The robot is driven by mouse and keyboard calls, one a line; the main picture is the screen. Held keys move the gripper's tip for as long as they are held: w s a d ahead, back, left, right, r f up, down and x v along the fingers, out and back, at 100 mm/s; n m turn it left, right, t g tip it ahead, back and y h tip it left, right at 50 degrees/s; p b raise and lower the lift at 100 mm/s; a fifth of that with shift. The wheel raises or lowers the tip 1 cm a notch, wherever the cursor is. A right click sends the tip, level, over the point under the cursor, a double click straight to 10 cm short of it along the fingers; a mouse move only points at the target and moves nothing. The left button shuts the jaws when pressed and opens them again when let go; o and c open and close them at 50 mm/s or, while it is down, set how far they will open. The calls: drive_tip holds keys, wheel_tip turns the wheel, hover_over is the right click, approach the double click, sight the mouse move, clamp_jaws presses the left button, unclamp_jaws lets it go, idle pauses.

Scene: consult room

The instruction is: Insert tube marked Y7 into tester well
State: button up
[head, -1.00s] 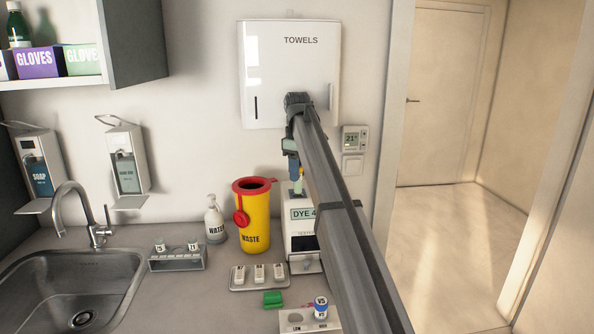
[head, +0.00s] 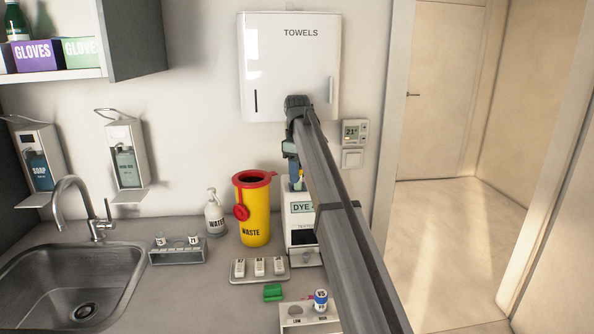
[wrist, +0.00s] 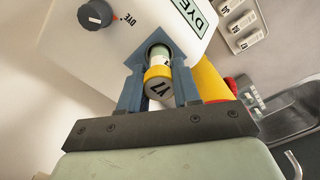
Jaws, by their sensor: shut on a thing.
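My gripper (wrist: 159,88) is shut on the tube marked Y7 (wrist: 158,77), which has a yellow cap and a pale label. In the wrist view the cap faces the camera and the tube's far end points at the white tester (wrist: 135,45). In the head view my gripper (head: 298,183) is over the top of the tester (head: 301,222), labelled DYE, with a little yellow showing. The arm covers part of the tester's right side.
A yellow waste bin (head: 254,215) stands just left of the tester. In front are a tray of white pieces (head: 259,280), a green block (head: 273,292) and a holder (head: 300,309) with a blue-capped tube. A small rack (head: 178,256) stands near the sink (head: 80,290).

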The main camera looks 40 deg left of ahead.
drive_tip(key=shift+f, duration=0.6)
drive_tip(key=shift+f, duration=0.35)
drive_tip(key=o, duration=1.1)
wheel_tip(320, 180, up, 12)
idle(0.5)
